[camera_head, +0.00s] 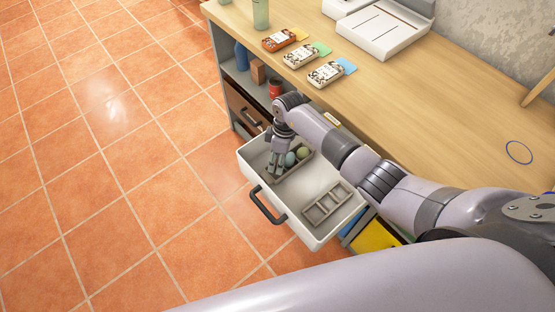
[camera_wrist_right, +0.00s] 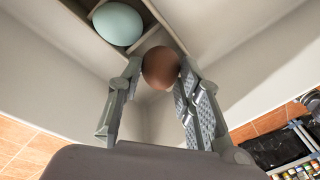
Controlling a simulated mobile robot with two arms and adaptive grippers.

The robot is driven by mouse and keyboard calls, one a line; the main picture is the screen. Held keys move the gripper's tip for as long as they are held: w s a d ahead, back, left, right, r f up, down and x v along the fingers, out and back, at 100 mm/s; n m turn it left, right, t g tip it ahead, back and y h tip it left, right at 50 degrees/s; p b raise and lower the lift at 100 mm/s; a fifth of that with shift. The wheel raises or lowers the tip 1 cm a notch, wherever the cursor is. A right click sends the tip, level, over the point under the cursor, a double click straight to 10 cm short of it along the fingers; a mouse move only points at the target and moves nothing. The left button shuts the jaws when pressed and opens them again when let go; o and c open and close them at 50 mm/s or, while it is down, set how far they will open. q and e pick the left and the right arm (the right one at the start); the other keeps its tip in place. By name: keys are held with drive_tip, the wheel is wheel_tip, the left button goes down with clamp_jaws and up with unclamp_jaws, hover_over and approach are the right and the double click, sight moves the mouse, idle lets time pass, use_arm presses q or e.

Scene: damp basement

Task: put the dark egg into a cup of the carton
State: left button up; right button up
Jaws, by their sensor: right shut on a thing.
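The dark brown egg (camera_wrist_right: 160,68) is between the fingertips of my right gripper (camera_wrist_right: 158,78), which is shut on it. In the wrist view, it overlaps the end of a grey divided carton (camera_wrist_right: 168,25); I cannot tell whether it touches the carton. A pale blue egg (camera_wrist_right: 118,24) sits in that carton. In the head view, my right gripper (camera_head: 276,164) points down into the open white drawer, over the left end of the carton (camera_head: 293,171), and hides the dark egg. A blue-green egg (camera_head: 290,159) and an olive egg (camera_head: 303,152) show there. My left gripper is out of view.
A second divided tray (camera_head: 328,206), empty, lies at the drawer's right. The drawer walls (camera_head: 318,239) surround both. The wooden desk top (camera_head: 440,120) is above, with several cards or packets (camera_head: 326,73) and a white device (camera_head: 385,27). Open tiled floor (camera_head: 110,200) lies left.

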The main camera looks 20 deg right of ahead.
drive_tip(key=o, duration=0.8)
drive_tip(key=o, duration=0.3)
drive_tip(key=shift+r, duration=0.1)
idle(0.5)
drive_tip(key=shift+r+p, duration=4)
drive_tip(key=shift+p, duration=0.05)
drive_tip(key=shift+f, duration=0.1)
